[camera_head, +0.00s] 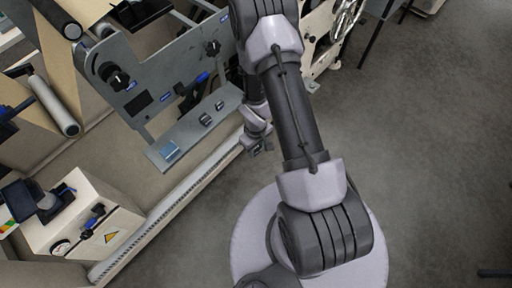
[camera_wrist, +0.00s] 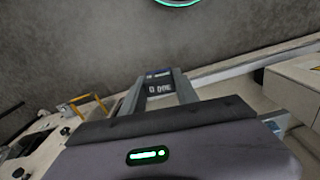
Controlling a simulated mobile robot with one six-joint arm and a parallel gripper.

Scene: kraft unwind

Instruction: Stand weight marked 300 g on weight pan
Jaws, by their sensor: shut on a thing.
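My gripper (camera_wrist: 160,92) is shut on a small dark grey weight (camera_wrist: 158,86) in the wrist view. The weight's pale marking appears upside down and looks like 300 g. In the head view my gripper (camera_head: 257,145) hangs beside the right end of a grey shelf; the held weight cannot be made out there. Two small dark weights (camera_head: 205,119) stand on that shelf, their markings too small to read. I cannot tell for sure which part is the weight pan.
The grey shelf (camera_head: 185,138), with a blue label (camera_head: 169,151) at its near end, sits below the machine's side plate (camera_head: 140,82) with black knobs. A cream box (camera_head: 90,215) with a warning triangle stands lower left.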

